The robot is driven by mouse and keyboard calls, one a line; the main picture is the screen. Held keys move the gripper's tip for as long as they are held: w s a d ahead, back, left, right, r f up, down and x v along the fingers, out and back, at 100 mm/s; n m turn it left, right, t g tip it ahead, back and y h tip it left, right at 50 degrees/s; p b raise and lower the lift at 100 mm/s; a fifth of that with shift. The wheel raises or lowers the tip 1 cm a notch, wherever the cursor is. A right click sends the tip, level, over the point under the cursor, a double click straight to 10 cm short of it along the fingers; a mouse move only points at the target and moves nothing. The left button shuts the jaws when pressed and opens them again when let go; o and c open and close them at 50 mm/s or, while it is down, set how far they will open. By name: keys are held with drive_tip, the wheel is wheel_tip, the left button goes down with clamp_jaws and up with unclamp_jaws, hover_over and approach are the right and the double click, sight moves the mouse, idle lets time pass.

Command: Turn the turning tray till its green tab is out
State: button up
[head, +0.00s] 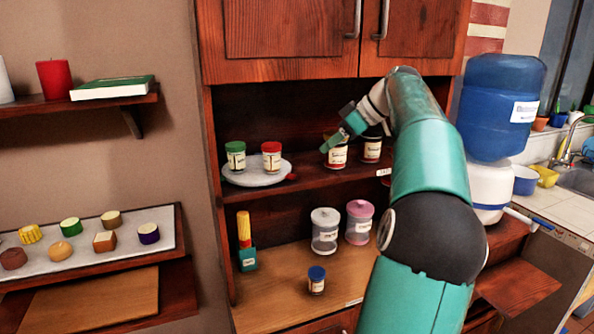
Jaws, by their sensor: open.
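The turning tray (256,178) is a round white disc on the middle shelf of the cabinet. A green-lidded jar (236,157) and a red-lidded jar (271,158) stand upright on it. A red tab (291,177) sticks out at the tray's right edge. I see no green tab. My gripper (328,146) is open, to the right of the tray and above its level, in front of a labelled jar (337,160). It appears apart from the tray and its jars. Part of that labelled jar is hidden by my gripper.
Another jar (372,150) stands on the shelf beside my arm. Two lidded canisters (325,232) (359,223), a blue-lidded jar (316,280) and a green holder (247,258) stand on the counter below. The upper cabinet doors (290,30) overhang the shelf.

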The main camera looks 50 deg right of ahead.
sight(292, 175)
drive_tip(key=x, duration=1.3)
drive_tip(key=shift+w+a+f, duration=0.1)
drive_tip(key=shift+w+f, duration=0.05)
drive_tip(key=shift+w, duration=0.05)
clamp_jaws()
